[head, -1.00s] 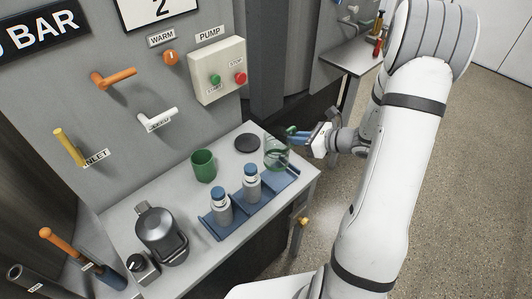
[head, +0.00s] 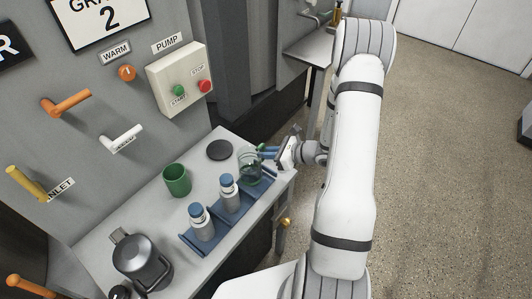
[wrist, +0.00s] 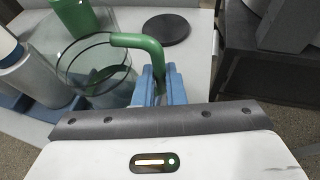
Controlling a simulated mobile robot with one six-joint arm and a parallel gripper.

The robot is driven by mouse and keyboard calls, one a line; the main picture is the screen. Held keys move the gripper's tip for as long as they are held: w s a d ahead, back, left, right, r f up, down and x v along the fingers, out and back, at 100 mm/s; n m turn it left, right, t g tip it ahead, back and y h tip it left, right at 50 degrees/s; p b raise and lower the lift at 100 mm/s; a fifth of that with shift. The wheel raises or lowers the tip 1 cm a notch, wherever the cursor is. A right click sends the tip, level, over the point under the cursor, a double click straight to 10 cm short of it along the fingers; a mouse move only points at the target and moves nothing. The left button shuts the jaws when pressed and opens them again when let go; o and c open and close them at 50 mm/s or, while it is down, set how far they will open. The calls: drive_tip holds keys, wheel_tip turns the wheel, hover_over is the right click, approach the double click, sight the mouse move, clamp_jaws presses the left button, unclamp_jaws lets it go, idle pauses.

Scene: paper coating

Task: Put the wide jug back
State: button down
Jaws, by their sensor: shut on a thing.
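The wide jug (head: 250,167) is clear glass with a green handle and stands upright at the far right end of the blue rack (head: 208,226). I cannot tell whether its base touches the rack. My gripper (head: 270,152) is shut on the green handle from the right. In the wrist view the jug (wrist: 96,74) is left of the blue fingers (wrist: 160,86), which close around the handle's hanging part. The jug looks empty or nearly so; its base is partly hidden.
Two white bottles with blue caps (head: 201,224) stand in the rack. A green cup (head: 176,180), a black disc (head: 220,150) and a dark kettle-like pot (head: 141,260) are on the grey table (head: 228,133). A wall panel with orange, white and yellow handles rises behind.

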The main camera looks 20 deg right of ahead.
drive_tip(key=shift+f, duration=0.2)
drive_tip(key=shift+f+b, duration=0.4)
drive_tip(key=shift+b, duration=0.1)
drive_tip(key=c, duration=1.5)
unclamp_jaws()
